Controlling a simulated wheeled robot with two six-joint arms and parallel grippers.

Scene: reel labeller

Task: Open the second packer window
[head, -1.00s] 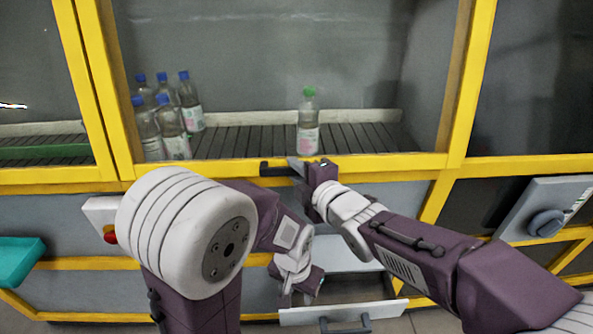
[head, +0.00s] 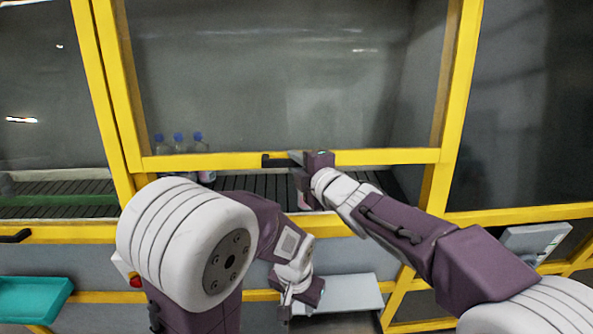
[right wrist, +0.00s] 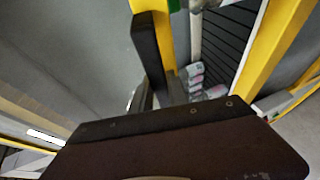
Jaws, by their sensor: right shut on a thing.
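The second packer window (head: 390,157) is the yellow-framed pane in the middle of the head view. Its lower rail is raised above the sill (head: 465,216), leaving a gap over the dark slatted conveyor (head: 250,184). My right gripper (head: 297,160) is shut on the black handle (head: 270,161) on that rail. The handle also shows in the right wrist view (right wrist: 150,50) as a dark bar beside the yellow rail. My left gripper (head: 288,300) hangs low before the cabinet, apart from the window; its jaws are too small to read.
Blue-capped bottles (head: 179,140) stand behind the pane at left. A teal tray (head: 32,298) is at the lower left, and a grey panel (head: 535,240) juts out at right.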

